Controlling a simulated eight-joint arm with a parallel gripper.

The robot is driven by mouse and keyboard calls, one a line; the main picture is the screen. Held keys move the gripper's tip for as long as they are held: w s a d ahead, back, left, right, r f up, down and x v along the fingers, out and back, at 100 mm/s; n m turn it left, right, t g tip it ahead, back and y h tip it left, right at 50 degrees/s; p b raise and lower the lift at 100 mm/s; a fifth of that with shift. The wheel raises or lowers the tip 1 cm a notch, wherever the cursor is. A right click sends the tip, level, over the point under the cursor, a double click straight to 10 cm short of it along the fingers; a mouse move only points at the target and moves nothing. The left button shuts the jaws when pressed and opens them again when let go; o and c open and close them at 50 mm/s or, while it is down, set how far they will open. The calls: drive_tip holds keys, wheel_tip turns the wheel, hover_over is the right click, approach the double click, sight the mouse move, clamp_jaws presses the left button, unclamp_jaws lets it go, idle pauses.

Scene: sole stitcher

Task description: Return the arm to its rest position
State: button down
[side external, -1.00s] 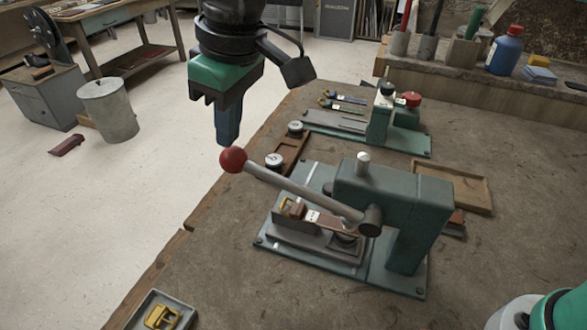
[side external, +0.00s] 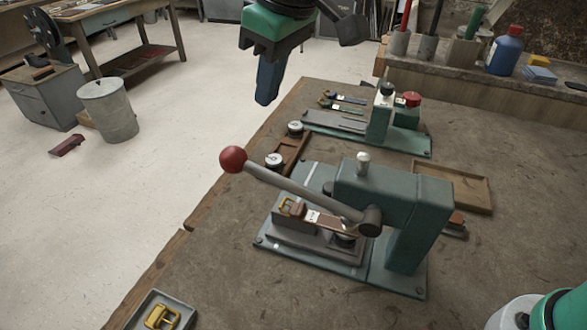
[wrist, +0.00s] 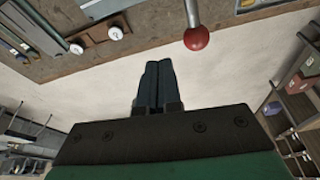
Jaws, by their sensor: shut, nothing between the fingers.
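My gripper (side external: 268,98) hangs in the air above the far left edge of the workbench in the side view, apart from everything. Its two dark fingers are together with nothing between them, as the wrist view also shows (wrist: 158,68). The green stitcher press (side external: 395,205) stands on the bench. Its lever with a red ball knob (side external: 233,159) slopes up to the left, below and left of my gripper. In the wrist view the red knob (wrist: 196,38) is to the right of the fingertips. A strap with a brass buckle (side external: 290,207) lies in the press fixture.
A second green machine (side external: 382,118) with a red knob stands farther back on the bench. A wooden tray (side external: 460,187) is behind the press. A small tray with a brass buckle (side external: 158,317) is at the near left. The air above the floor at left is clear.

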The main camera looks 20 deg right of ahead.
drive_tip(key=s+d+f+m+t+h, duration=0.1)
drive_tip(key=d+f, duration=0.4)
drive_tip(key=d, duration=0.6)
drive_tip(key=s+d+f+m+t, duration=0.3)
drive_tip(key=s+d+m, duration=0.3)
drive_tip(key=d, duration=0.4)
drive_tip(key=shift+s+d+f+m+t+h, duration=0.3)
drive_tip(key=shift+d+f+t+h, duration=0.1)
drive_tip(key=shift+f, duration=0.45)
